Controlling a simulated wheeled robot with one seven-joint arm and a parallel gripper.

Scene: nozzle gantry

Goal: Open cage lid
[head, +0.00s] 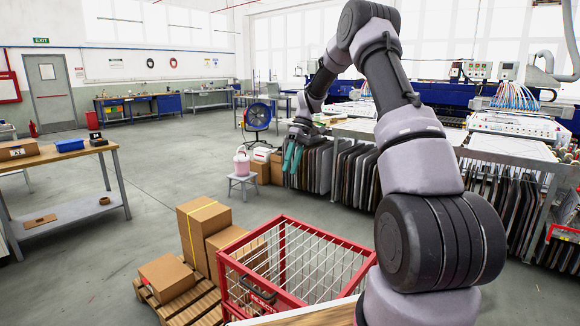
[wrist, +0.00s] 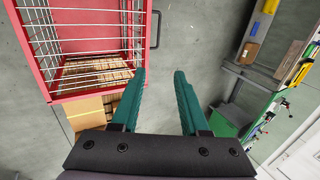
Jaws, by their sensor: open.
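I cannot tell the lid clearly from the other barred panels. My gripper (head: 293,157) has teal fingers, open and empty. In the wrist view its fingertips (wrist: 159,72) point at bare floor just right of the cage, apart from the handle.
Cardboard boxes (head: 201,225) sit on a wooden pallet (head: 195,305) left of the cage. A small stool (head: 243,182) holds a pink-and-white bucket. Racks of dark panels (head: 350,168) line the right. A workbench (head: 75,157) stands left, with open floor between.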

